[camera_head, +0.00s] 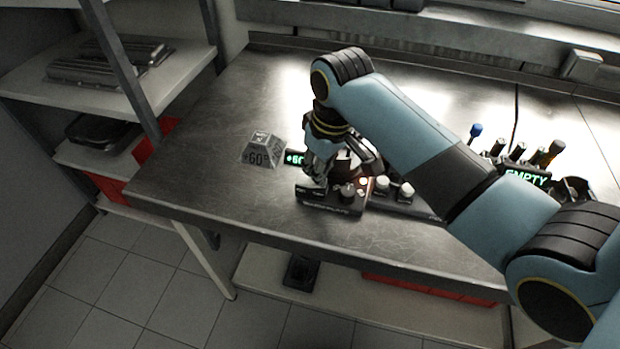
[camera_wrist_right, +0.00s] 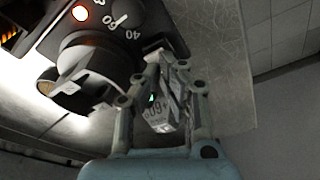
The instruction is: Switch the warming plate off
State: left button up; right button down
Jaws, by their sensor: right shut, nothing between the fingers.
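The warming plate's dark control panel (camera_head: 325,203) sits near the front edge of the steel bench, below my right gripper (camera_head: 318,180). In the right wrist view a dark round knob (camera_wrist_right: 85,75) stands on the panel, with a scale marked 40 and 60 around it. An orange lamp (camera_wrist_right: 80,13) glows beside the scale. My right gripper (camera_wrist_right: 168,62) is shut and empty, with its fingertips close to the panel's edge beside the knob. I cannot tell whether they touch. My arm and gripper hide part of the plate. My left gripper is not in view.
A grey block marked +60° (camera_head: 262,150) stands left of the gripper, by a small green display (camera_head: 293,158). White-capped items (camera_head: 405,190) stand close on the right. Tools and an EMPTY sign (camera_head: 527,178) are farther right. The bench's left part is clear.

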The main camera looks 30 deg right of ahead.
jog(key=shift+f, duration=0.5)
notch_tip(320, 180, up, 3)
jog(key=shift+f+p, duration=0.1)
jog(key=shift+p, duration=1)
jog(key=shift+r, duration=2.1)
